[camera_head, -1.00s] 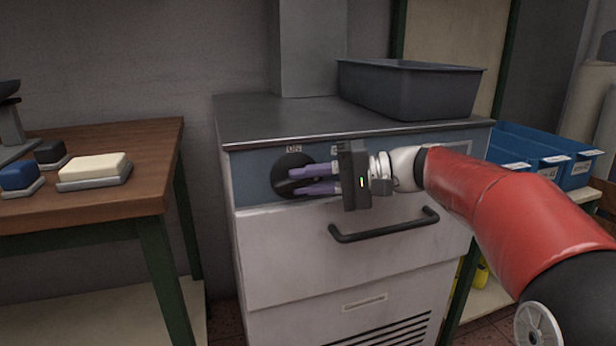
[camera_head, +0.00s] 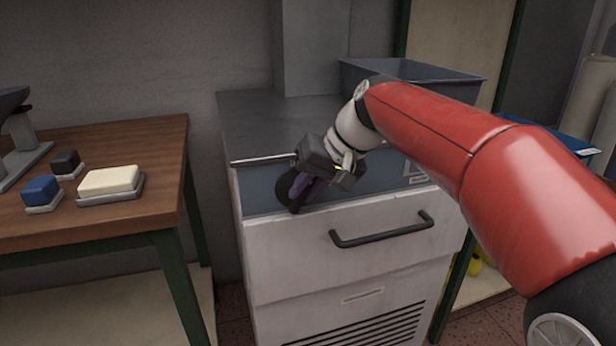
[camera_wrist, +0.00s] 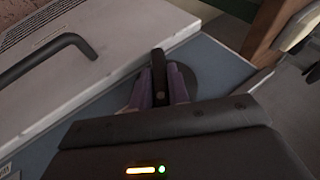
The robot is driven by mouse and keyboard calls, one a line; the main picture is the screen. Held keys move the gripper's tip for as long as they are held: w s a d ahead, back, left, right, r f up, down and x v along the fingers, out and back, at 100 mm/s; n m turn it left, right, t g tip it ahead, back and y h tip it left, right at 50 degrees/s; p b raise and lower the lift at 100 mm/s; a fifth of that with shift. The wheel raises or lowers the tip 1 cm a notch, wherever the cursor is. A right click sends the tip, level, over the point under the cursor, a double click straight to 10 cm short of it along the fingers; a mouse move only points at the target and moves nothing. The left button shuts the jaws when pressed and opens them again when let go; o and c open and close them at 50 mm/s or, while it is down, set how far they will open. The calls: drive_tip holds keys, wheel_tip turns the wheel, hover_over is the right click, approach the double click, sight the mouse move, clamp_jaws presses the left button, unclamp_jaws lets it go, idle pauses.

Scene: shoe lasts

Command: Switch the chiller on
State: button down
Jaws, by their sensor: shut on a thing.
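The chiller (camera_head: 290,240) is a pale cabinet with a blue front panel, a dark metal top and a black bar handle (camera_head: 382,232). Its round black knob (camera_head: 284,193) sits at the left of the panel and is partly hidden by my gripper in the head view. My gripper (camera_head: 298,188) has purple fingers shut on the knob's raised grip. In the wrist view the fingers lie on both sides of the black grip (camera_wrist: 158,76), over the round dial. The ON label is hidden in the head view.
A grey tub (camera_head: 420,70) stands on the chiller's top at the back. A wooden table (camera_head: 130,150) at the left holds a cream block (camera_head: 108,180) and a blue block (camera_head: 40,190). Blue bins (camera_head: 540,130) at the right are mostly behind my arm.

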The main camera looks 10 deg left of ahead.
drive_tip(key=h, duration=0.1)
drive_tip(key=t+h+p, duration=0.1)
drive_tip(key=n+t+h, duration=0.1)
drive_tip(key=h, duration=0.1)
drive_tip(key=shift+s+a, duration=0.2)
drive_tip(key=shift+a, duration=0.1)
drive_tip(key=shift+h, duration=0.3)
drive_tip(key=c, duration=1.3)
unclamp_jaws()
drive_tip(key=shift+c, duration=0.2)
drive_tip(key=shift+r, duration=0.15)
drive_tip(key=v, duration=0.7)
drive_tip(key=shift+s+r, duration=0.2)
drive_tip(key=shift+s, duration=0.1)
drive_tip(key=shift+d, duration=0.1)
